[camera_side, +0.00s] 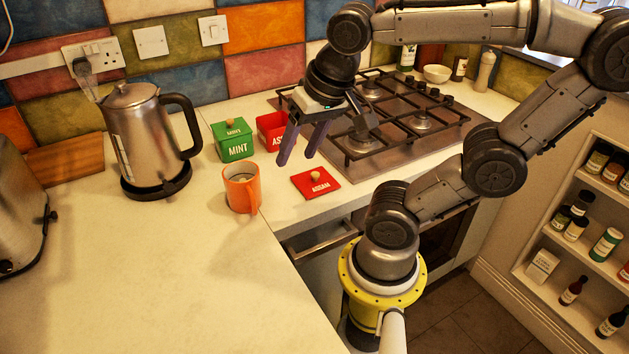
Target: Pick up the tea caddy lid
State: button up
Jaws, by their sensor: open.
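A red square tea caddy lid (316,184) marked ASSAM, with a small round tan knob, lies flat on the white worktop near its front edge. The red caddy (271,132) stands behind it, without a lid and partly hidden by my gripper. A green caddy (235,146) marked MINT stands left of the red one with its green lid (232,127) on top. My gripper (297,160) is open and empty, its dark fingers pointing down above the worktop, behind and slightly left of the red lid. I cannot tell its exact height.
An orange mug (241,188) stands left of the red lid. A kettle (145,137) on its base is further left. The gas hob (405,120) with raised grates lies behind and right of the lid. The front left worktop is clear.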

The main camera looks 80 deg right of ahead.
jog(key=w+d+m+g, duration=0.2)
jog(key=d+m, duration=0.3)
jog(key=m, duration=0.2)
jog(key=m+g, duration=0.2)
jog(key=m, duration=0.1)
send_near(315, 173)
jog(key=f, duration=0.3)
jog(key=shift+a+f+h, duration=0.3)
jog(key=shift+a+h, duration=0.1)
jog(key=shift+w+d+f, duration=0.1)
jog(key=shift+d+f, duration=0.15)
jog(key=shift+f, duration=0.6)
jog(key=shift+d+f, duration=0.2)
jog(key=shift+f, duration=0.6)
jog(key=shift+w+d+f, duration=0.1)
jog(key=shift+d+f, duration=0.15)
jog(key=shift+f, duration=0.6)
grip_shut()
